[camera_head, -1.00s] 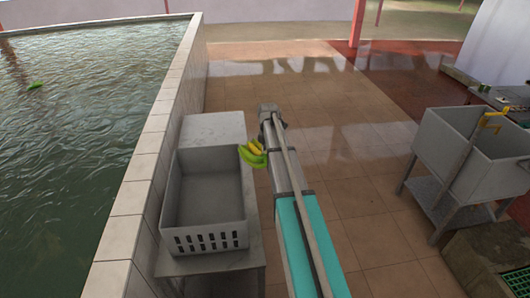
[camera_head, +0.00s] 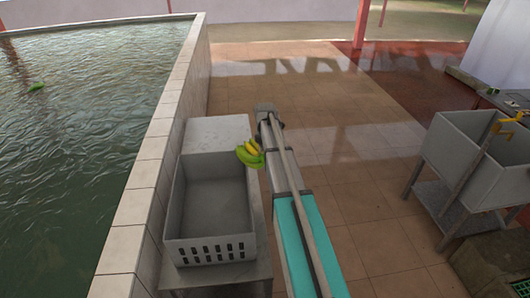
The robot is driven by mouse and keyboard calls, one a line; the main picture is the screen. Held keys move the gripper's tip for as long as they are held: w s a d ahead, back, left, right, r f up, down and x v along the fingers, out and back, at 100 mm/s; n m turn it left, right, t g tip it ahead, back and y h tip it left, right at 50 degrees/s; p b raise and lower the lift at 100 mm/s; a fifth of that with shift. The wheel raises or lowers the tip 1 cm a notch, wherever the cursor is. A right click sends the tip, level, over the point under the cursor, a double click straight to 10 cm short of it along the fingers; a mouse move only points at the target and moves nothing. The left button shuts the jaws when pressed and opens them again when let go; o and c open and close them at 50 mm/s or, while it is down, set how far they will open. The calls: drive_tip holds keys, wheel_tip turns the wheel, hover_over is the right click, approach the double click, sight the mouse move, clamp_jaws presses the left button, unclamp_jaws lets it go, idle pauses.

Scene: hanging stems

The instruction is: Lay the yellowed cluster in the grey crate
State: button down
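The yellowed cluster (camera_head: 250,154), yellow and green bananas, shows just left of my arm, near the far right corner of the grey crate. Part of it is hidden behind my arm. The grey crate (camera_head: 212,248) stands on a grey table beside the pool wall; its inside looks empty. My gripper is hidden behind my own arm, so its fingers and its hold on the cluster do not show. The cluster appears over or beside the crate's right rim; its height above the rim I cannot tell.
A tiled wall (camera_head: 147,190) borders the water pool (camera_head: 75,130) on the left, where a green bunch (camera_head: 37,86) floats. A metal sink (camera_head: 470,160) stands at right. The tiled floor (camera_head: 350,190) between is open.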

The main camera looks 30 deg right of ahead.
drive_tip(key=shift+w+a, duration=0.1)
drive_tip(key=shift+a, duration=0.1)
drive_tip(key=s+a+n, duration=0.2)
drive_tip(key=a+n, duration=0.2)
drive_tip(key=a, duration=1.5)
drive_tip(key=shift+a+r+t+y+p, duration=0.15)
drive_tip(key=shift+r+t+y+p, duration=0.15)
drive_tip(key=shift+r+t+p, duration=0.15)
drive_tip(key=shift+f, duration=0.15)
wheel_tip(320, 180, down, 23)
drive_tip(key=b, duration=2.3)
drive_tip(key=shift+f+b, duration=0.1)
drive_tip(key=shift+b, duration=0.2)
drive_tip(key=shift+c, duration=1.2)
unclamp_jaws()
